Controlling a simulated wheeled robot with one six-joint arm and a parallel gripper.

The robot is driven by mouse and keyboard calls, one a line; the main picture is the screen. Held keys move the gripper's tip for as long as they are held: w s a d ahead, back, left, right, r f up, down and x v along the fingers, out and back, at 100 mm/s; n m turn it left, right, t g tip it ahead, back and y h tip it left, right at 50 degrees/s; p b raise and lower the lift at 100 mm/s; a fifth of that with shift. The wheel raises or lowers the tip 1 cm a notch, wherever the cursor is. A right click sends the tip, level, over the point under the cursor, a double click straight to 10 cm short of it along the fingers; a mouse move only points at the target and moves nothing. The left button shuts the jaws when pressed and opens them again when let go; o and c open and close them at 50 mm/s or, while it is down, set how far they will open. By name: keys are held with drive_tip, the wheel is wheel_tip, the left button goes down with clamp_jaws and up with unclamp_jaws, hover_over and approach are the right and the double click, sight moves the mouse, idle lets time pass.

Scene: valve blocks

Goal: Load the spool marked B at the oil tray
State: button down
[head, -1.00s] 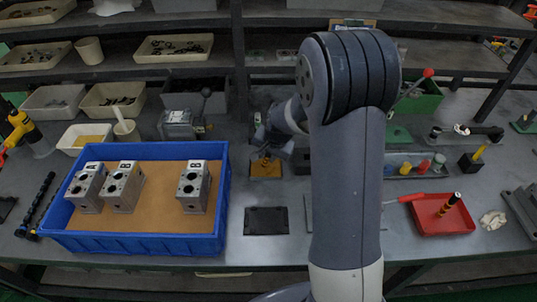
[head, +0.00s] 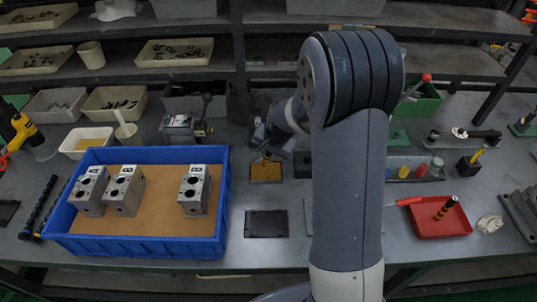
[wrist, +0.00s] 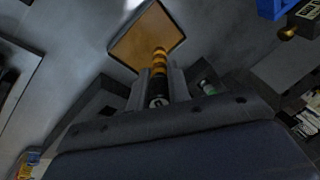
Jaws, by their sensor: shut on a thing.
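My gripper (wrist: 160,82) is shut on a banded spool (wrist: 160,62), black with yellow-orange rings; its near end bears a small light mark I cannot read. The oil tray (wrist: 128,46), small and square with an amber surface, lies just beyond the spool's far end in the wrist view. I cannot tell whether the spool touches the oil. Another banded spool (head: 448,205) leans in the red tray (head: 425,228).
A blue bin (head: 140,246) at left holds three grey valve blocks, two at its left (head: 90,190) (head: 124,190) and one at its right (head: 194,190). A dark flat plate (head: 266,223) lies in front of the oil tray. Coloured caps (head: 421,171) stand to the right.

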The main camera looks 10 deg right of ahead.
drive_tip(key=shift+r+p, duration=1.4)
drive_tip(key=shift+r, duration=1)
drive_tip(key=shift+f, duration=0.1)
